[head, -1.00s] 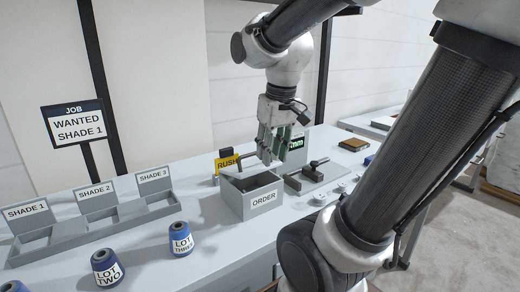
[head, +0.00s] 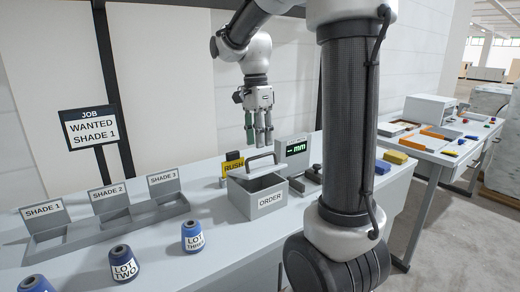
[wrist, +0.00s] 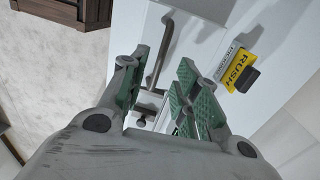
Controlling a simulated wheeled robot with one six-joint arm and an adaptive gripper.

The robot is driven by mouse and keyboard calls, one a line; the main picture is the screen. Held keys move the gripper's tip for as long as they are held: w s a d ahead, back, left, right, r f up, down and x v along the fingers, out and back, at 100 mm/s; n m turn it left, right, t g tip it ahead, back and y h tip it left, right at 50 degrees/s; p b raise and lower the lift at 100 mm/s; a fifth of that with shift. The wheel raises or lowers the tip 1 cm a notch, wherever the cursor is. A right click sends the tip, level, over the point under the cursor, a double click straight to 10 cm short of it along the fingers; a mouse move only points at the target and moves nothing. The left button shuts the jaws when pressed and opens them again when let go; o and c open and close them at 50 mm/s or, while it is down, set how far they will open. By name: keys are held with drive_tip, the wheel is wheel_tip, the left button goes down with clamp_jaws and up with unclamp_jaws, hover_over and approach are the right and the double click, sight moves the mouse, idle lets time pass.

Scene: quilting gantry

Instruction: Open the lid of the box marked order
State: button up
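The grey box marked ORDER (head: 258,201) stands on the table in the head view. An arched grey handle (head: 262,157) shows at its top, and a dark area lies below the handle. I cannot tell exactly how the lid sits. My gripper (head: 259,143) points down above the box, its fingertips a little above the handle. In the wrist view my gripper (wrist: 165,90) has its green-padded fingers apart, with the handle bar (wrist: 160,54) seen between them and nothing held.
A yellow RUSH sign (head: 233,167) stands just behind the box, with a measuring display (head: 297,147) to its right. Blue cones (head: 192,237) and shade bins (head: 107,201) are at left. A second table with trays (head: 437,140) stands at right.

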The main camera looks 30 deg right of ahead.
drive_tip(key=shift+s+f, duration=0.2)
drive_tip(key=shift+f, duration=1.65)
drive_tip(key=shift+c, duration=0.5)
clamp_jaws()
